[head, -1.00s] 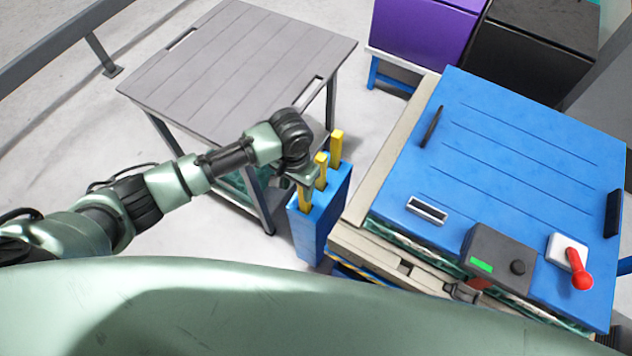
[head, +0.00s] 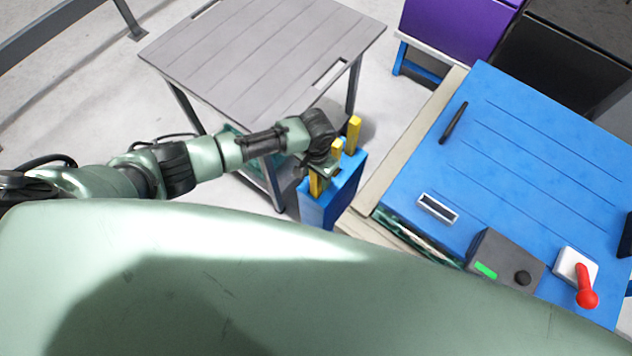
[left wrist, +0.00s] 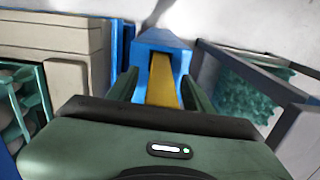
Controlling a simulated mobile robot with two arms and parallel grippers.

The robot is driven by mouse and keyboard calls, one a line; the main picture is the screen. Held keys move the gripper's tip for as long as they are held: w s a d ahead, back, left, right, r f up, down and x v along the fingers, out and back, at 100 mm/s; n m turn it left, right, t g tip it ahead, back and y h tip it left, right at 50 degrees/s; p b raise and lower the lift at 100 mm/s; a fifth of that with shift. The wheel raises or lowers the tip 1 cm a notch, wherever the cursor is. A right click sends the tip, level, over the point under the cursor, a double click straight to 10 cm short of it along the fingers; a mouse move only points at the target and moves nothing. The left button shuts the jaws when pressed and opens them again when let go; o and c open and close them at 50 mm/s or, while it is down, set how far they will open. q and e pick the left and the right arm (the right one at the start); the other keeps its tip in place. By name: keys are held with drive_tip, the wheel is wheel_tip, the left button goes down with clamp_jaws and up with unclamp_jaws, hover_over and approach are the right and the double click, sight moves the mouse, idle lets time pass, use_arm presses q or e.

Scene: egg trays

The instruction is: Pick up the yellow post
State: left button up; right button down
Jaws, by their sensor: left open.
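Whether the fingers touch the post I cannot tell. My right gripper is not in view.
A grey slatted table (head: 260,60) stands behind my left arm. A blue-topped machine (head: 530,150) with a red lever (head: 585,290) and a dark control box (head: 503,262) is close to the right of the holder. Purple (head: 460,30) and black (head: 565,65) boxes stand at the back.

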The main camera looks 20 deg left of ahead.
use_arm(q)
clamp_jaws()
